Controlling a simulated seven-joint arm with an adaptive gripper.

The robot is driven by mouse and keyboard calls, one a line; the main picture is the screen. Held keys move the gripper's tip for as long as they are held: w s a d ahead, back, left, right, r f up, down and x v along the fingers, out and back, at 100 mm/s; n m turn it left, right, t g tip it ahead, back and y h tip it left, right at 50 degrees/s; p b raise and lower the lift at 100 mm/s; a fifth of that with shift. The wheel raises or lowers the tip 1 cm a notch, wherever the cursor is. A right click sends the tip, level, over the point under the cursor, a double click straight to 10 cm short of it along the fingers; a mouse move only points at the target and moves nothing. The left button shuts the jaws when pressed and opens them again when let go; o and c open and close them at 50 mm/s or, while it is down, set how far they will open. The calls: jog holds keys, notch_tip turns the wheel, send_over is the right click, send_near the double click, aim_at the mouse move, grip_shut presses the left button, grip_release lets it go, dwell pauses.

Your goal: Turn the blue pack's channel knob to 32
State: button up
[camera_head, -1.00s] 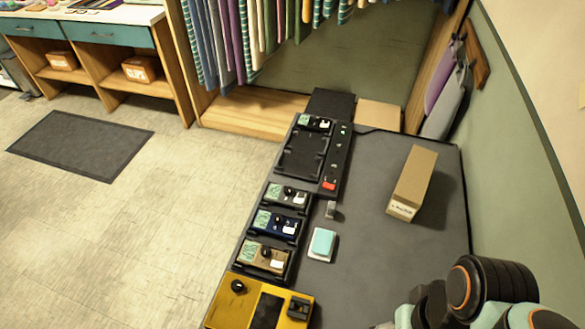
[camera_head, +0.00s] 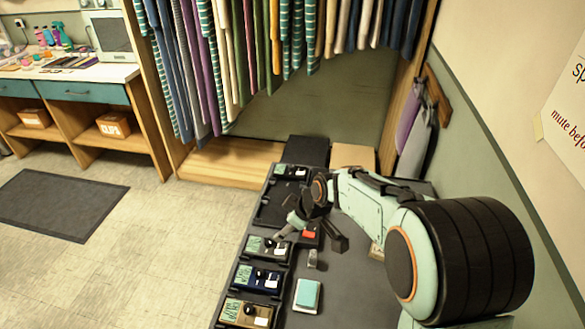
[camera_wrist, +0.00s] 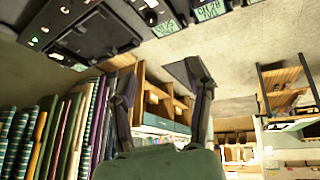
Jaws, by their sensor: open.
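The blue pack (camera_head: 258,279) sits in the row along the left edge of the dark table in the head view. It has a green label (camera_head: 243,275), a dark knob (camera_head: 260,273) and a white patch; the knob's setting is too small to read. My gripper (camera_head: 308,239) is open and empty, above the row and farther back than the blue pack, near the black pack. In the wrist view my gripper (camera_wrist: 165,72) has its fingers apart with nothing between them. Packs with green labels (camera_wrist: 208,11) show upside down at the top there; I cannot tell which is blue.
A teal-topped block (camera_head: 307,294) and a small grey piece (camera_head: 313,259) stand to the right. Hanging clothes (camera_head: 235,70) are at the back.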

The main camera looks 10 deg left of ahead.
aim_at(260, 272)
jog(key=s+a+f, duration=0.1)
jog(key=f, duration=0.2)
jog(key=s+a+f+g, duration=0.1)
jog(key=f, duration=0.1)
jog(key=s+a+f+g, duration=0.1)
jog(key=f, duration=0.2)
jog(key=shift+s+f+n+h, duration=0.15)
jog(key=shift+f+n+h, duration=0.15)
jog(key=x, duration=0.6)
jog(key=shift+s+a+f, duration=0.15)
jog(key=shift+a+f, duration=0.1)
jog(key=shift+f, duration=0.05)
grip_shut()
